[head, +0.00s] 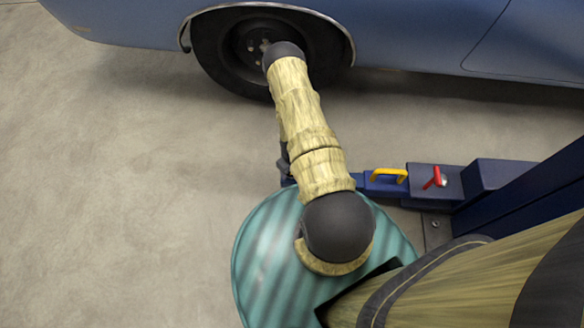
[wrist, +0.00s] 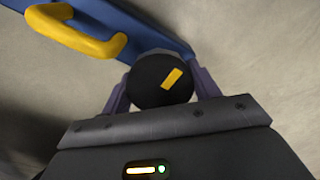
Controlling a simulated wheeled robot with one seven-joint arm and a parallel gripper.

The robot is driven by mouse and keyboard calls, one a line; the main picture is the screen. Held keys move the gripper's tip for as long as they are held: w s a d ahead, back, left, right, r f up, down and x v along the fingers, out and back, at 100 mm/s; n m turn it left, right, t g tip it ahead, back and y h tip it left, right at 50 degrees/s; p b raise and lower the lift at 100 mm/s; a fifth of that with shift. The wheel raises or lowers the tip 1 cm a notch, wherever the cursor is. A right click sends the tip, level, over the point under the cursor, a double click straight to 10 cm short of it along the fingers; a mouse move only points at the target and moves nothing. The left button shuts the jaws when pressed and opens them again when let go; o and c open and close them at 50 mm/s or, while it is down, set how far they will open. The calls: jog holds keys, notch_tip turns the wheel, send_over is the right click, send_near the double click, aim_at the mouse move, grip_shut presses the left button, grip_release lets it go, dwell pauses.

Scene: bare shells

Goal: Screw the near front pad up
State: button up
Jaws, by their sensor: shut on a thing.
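The near front pad (wrist: 152,82) is a round black disc with a yellow mark on its top, at the end of the blue lift arm (wrist: 150,25). My gripper (wrist: 160,88) is shut on the pad, one finger on each side of it. In the head view my own arm hides the pad and most of the gripper. The blue lift arm also shows there (head: 380,186), with a yellow handle (head: 388,175) on it. The yellow handle is at the upper left of the wrist view (wrist: 75,32).
A blue car (head: 420,35) stands across the top of the head view, its wheel (head: 225,50) beyond my arm. A red lever (head: 434,178) sits on the lift arm's housing, joined to a dark blue post (head: 530,200) at right. The concrete floor (head: 120,190) at left is clear.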

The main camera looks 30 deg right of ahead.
jog(key=shift+a+f+n, duration=0.1)
jog(key=shift+n, duration=0.2)
jog(key=o, duration=1)
jog(key=shift+r, duration=0.2)
notch_tip(320, 180, up, 17)
jog(key=p, duration=0.6)
